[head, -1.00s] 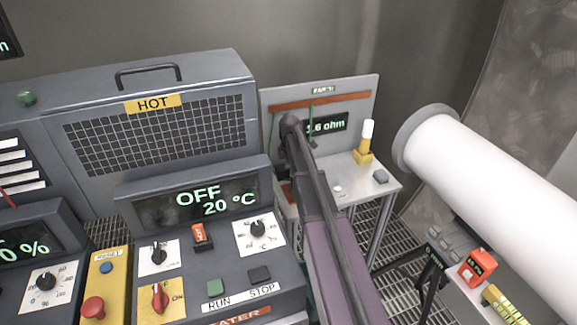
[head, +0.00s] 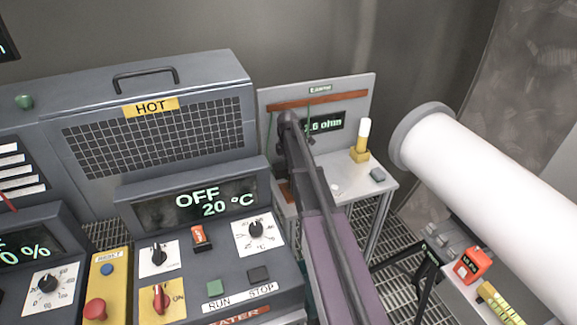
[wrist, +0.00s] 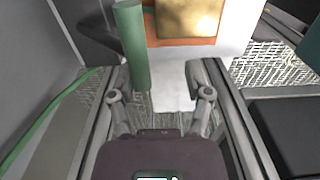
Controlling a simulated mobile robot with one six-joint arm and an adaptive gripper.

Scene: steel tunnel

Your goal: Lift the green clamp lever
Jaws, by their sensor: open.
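In the wrist view a green cylinder (wrist: 132,45), which looks like the clamp lever's handle, stands upright just ahead of and beside the left finger. My gripper (wrist: 160,78) is open, with nothing between its fingers that I can see it gripping. I cannot tell whether the left finger touches the cylinder. In the head view my arm covers the gripper and the lever. The small bench (head: 362,200) with a copper-coloured bar (head: 330,97) and thin green lines stands behind the arm.
The heater cabinet (head: 215,75) and its control panel (head: 275,292) stand close left of my arm. A yellow and white post (head: 363,140) and a grey block (head: 377,174) are on the bench. A large white cylinder (head: 490,190) lies to the right. Floor grating shows between.

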